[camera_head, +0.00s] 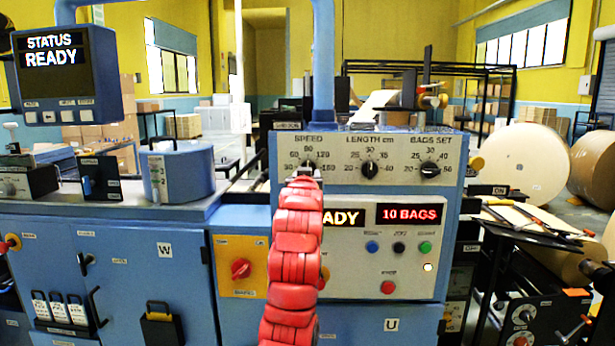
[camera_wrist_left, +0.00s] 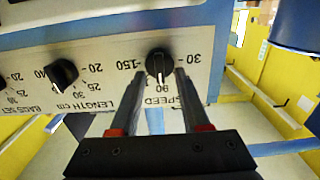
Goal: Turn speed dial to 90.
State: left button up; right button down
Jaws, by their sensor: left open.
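The speed dial (camera_wrist_left: 158,64) is a small black knob on the grey panel, under the SPEED label. It shows upside down in the left wrist view. Its white line appears to run toward the 90 mark; the exact setting is hard to tell. My left gripper (camera_wrist_left: 160,76) is open, with one dark finger on each side of the dial; I cannot tell whether they touch it. In the head view my left gripper (camera_head: 305,174) covers the lower part of the speed dial at the end of my red arm. My right gripper is not in view.
The LENGTH dial (camera_head: 369,170) and BAGS SET dial (camera_head: 428,170) sit to the right on the same panel. Below are a red display reading 10 BAGS (camera_head: 410,213), several buttons and a red stop button (camera_head: 388,287). A status screen (camera_head: 58,62) reads READY.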

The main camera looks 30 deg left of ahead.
pick_arm(q)
jog(key=b+v, duration=0.3)
jog(key=v, duration=1.2)
